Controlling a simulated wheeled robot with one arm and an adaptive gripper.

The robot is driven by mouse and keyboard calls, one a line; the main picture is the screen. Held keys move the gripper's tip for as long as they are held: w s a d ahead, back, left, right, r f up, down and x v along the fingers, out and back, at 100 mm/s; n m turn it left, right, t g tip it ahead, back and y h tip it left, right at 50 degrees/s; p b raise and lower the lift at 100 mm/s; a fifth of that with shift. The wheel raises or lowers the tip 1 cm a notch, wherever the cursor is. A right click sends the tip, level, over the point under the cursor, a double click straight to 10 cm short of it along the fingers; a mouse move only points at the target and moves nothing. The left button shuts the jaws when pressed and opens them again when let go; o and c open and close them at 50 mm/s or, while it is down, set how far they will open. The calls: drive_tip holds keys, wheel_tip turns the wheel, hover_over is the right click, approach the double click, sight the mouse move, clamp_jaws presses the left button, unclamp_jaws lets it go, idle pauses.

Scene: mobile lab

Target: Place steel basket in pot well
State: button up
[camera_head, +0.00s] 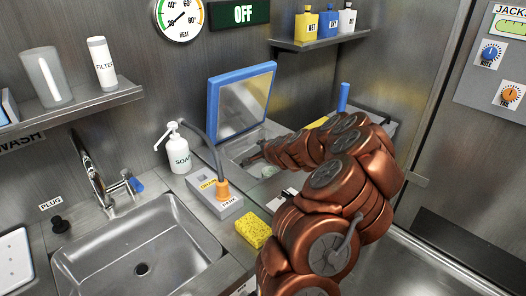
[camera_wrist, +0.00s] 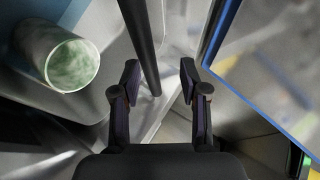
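My gripper (camera_head: 254,156) is at the end of my arm, low in front of the open blue-framed lid (camera_head: 213,104). In the wrist view its two fingers (camera_wrist: 159,80) are apart, with a thin dark bar (camera_wrist: 145,50) passing between them; I see no grip on it and cannot tell whether it is a handle or the hose. A round, pale vessel with a mottled green inside (camera_wrist: 73,65) is to the left of the fingers. A small pale-green round patch (camera_head: 269,171) shows under my arm in the head view. I cannot clearly identify the steel basket or the pot well.
The lid's blue edge (camera_wrist: 219,32) is close on the right of the fingers. A grey hose (camera_head: 208,147) rises from the drain block (camera_head: 214,205). A soap bottle (camera_head: 179,155), yellow sponge (camera_head: 253,231) and sink (camera_head: 190,241) are left of my arm.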

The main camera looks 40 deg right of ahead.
drive_tip(key=v, duration=1.1)
drive_tip(key=shift+s+b, duration=0.25)
drive_tip(key=shift+b, duration=0.05)
